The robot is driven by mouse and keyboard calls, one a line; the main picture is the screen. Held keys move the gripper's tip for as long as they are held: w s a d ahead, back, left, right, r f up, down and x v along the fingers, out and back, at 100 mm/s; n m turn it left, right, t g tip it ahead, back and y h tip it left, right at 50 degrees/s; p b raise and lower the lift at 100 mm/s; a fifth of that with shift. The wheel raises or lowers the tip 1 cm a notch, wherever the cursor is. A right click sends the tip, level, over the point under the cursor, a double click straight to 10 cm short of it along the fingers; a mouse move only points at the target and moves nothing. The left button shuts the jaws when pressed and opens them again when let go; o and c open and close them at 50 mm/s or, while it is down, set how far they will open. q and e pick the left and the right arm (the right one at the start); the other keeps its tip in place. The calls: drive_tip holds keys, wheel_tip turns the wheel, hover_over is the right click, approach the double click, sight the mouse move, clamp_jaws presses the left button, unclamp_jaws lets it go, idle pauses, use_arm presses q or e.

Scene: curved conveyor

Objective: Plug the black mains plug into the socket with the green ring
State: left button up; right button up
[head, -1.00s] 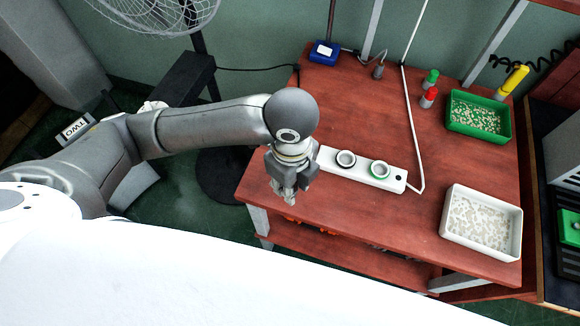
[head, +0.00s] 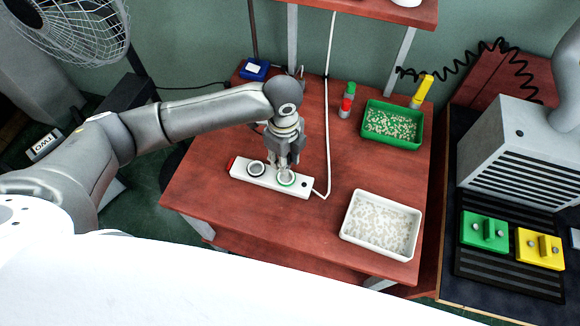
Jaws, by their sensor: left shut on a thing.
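The white power strip (head: 240,170) lies on the red-brown table, with a dark-ringed socket (head: 256,169) on the left and the green-ringed socket (head: 286,183) on the right. My left gripper (head: 285,162) points down right over the green-ringed socket, its fingertips at or just above it. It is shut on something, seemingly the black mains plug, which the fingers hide. I cannot tell whether the plug is in the socket. My right gripper is not in view.
A white tray (head: 348,231) stands at the table's front right and a green tray (head: 366,135) behind it. A white cable (head: 327,140) runs to the strip's right end.

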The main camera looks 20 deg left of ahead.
use_arm(q)
drive_tip(key=shift+w+d, duration=0.15)
drive_tip(key=shift+w, duration=0.2)
drive_tip(key=shift+s+a, duration=0.1)
drive_tip(key=shift+a, duration=0.15)
drive_tip(key=shift+d+r+p, duration=0.1)
drive_tip(key=shift+d+p, duration=0.05)
drive_tip(key=shift+p, duration=0.5)
drive_tip(key=shift+f+b, duration=0.55)
drive_tip(key=shift+f, duration=0.35)
wheel_tip(320, 180, down, 3)
drive_tip(key=shift+f+b, duration=0.15)
drive_tip(key=shift+b, duration=0.6)
drive_tip(key=shift+f, duration=0.5)
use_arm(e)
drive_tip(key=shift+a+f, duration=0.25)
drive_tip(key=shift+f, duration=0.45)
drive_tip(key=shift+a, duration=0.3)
use_arm(q)
drive_tip(key=shift+r, duration=0.1)
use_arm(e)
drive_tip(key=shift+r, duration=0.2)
